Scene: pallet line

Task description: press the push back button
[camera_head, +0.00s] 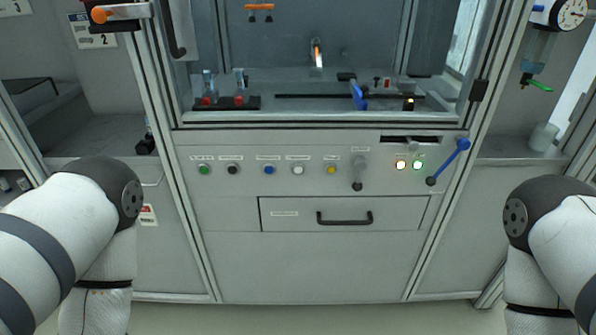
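A row of push buttons sits on the grey front panel (230,209) below the window: green (204,170), black (233,169), blue (269,170), white (298,170) and yellow (331,170). Each has a small label above it, too small to read, so I cannot tell which one is the push back button. My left arm comes in at the lower left and my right arm at the lower right. Both are apart from the panel, and neither gripper shows.
A knob switch (357,185), lit indicators (418,165) and a blue-ended lever (448,162) are right of the buttons. A drawer (285,214) with a black handle is below. Behind the window are a blue part (358,95) and red-marked fixtures. The space before the panel is clear.

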